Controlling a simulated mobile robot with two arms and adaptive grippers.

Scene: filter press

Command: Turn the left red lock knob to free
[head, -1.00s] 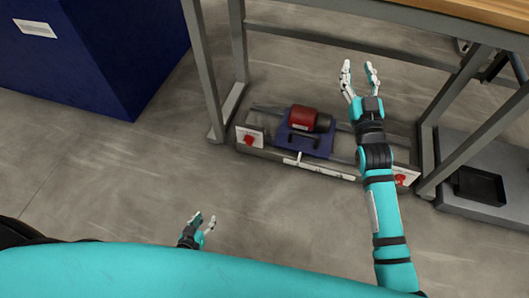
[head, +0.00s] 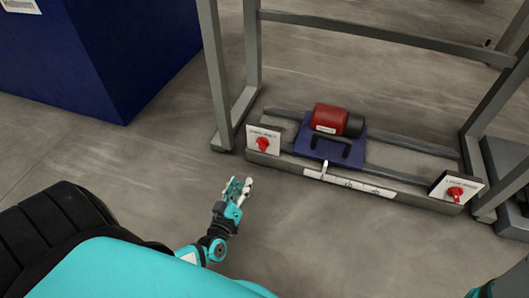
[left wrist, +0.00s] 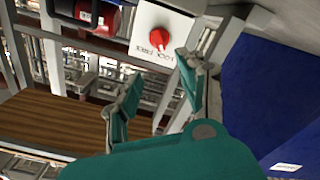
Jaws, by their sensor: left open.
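The left red lock knob (head: 263,144) sits on a white plate at the left end of the low grey rail. In the left wrist view the knob (left wrist: 160,39) shows above the fingers, on its white plate with upside-down LOCK and FREE lettering. I cannot tell for sure which word it points to. My left gripper (head: 237,189) is open and empty, in front of and slightly left of the knob, apart from it. Its two spread fingers (left wrist: 158,92) also show in the left wrist view. My right gripper is out of view.
A red and black cylinder (head: 338,120) rests on a blue carriage (head: 301,139) on the rails. A second red knob (head: 455,193) is at the right end. Grey frame legs (head: 217,75) stand behind. A blue cabinet (head: 130,60) is at upper left. The floor between is clear.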

